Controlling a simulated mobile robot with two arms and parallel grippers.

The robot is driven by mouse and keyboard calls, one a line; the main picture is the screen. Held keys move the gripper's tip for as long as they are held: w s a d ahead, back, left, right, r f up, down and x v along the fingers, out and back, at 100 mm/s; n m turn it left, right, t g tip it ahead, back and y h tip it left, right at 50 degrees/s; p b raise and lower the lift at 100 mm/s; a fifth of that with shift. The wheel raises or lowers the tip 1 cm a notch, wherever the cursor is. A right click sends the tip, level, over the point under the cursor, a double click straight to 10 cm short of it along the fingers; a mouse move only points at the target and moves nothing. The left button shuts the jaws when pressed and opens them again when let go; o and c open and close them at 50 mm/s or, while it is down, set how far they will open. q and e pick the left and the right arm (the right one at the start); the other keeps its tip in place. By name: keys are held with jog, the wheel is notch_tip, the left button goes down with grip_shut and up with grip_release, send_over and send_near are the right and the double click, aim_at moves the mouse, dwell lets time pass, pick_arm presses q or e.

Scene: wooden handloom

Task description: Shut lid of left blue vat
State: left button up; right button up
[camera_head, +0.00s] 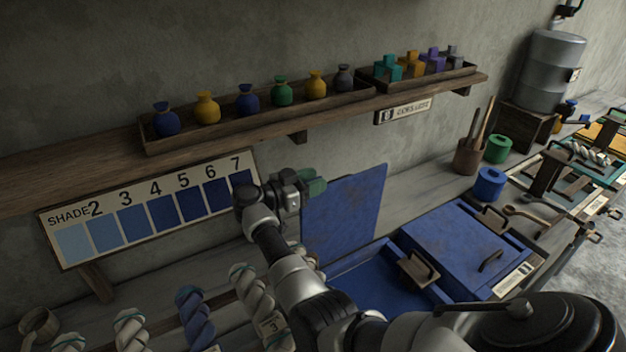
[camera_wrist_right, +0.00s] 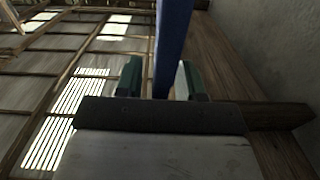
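The left blue vat (camera_head: 372,284) has its blue lid (camera_head: 345,214) standing nearly upright at the back, so its blue inside shows. My right gripper (camera_head: 308,186) is at the upper left corner of this lid, its green fingers apart. In the right wrist view, the lid (camera_wrist_right: 172,45) shows edge-on between the open fingers (camera_wrist_right: 160,82), with a gap on the left finger's side; contact on the right finger's side is unclear. My right arm hides the left part of the vat. My left gripper is not in view.
A second blue vat has a shut lid (camera_head: 465,245). A small wooden piece with a handle (camera_head: 418,268) sits between the vats. The shade board (camera_head: 150,208) stands left, and a shelf (camera_head: 300,128) with jars runs above. Twisted yarn hanks (camera_head: 195,315) are in front.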

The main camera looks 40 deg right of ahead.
jog(key=w+a+b, duration=0.1)
jog(key=a+b, duration=0.3)
jog(key=a, duration=0.6)
jog(key=shift+a, duration=0.35)
jog(key=shift+w+r, duration=0.1)
